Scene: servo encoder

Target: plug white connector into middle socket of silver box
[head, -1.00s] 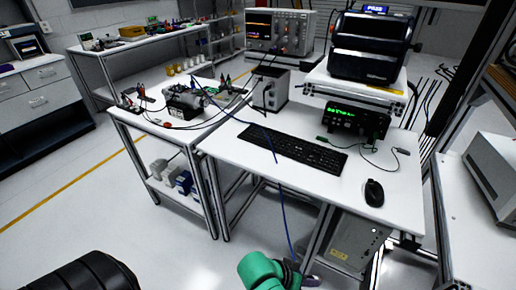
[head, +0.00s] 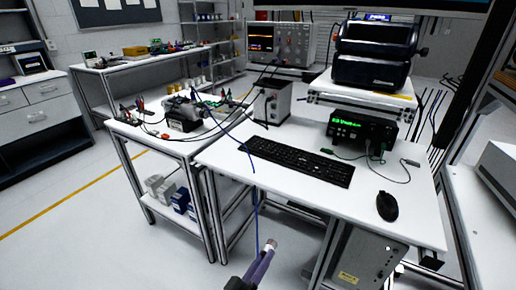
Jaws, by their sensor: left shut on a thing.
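The silver box (head: 272,104) stands upright on the back left of the white desk, and its sockets are too small to tell apart. My left gripper (head: 266,256) is at the bottom centre, low in front of the desk and well apart from the box. Its purple fingers are shut on a small white connector (head: 271,243), whose pale end shows at the fingertips. A thin blue cable (head: 256,215) runs from near the gripper up over the desk's front edge. My right gripper is not in view.
The white desk (head: 220,155) holds a black keyboard (head: 296,161), a mouse (head: 387,206) and a power supply with a green display (head: 361,131). A side bench (head: 142,133) with a motor and cables stands left. A metal case (head: 368,262) is under the desk.

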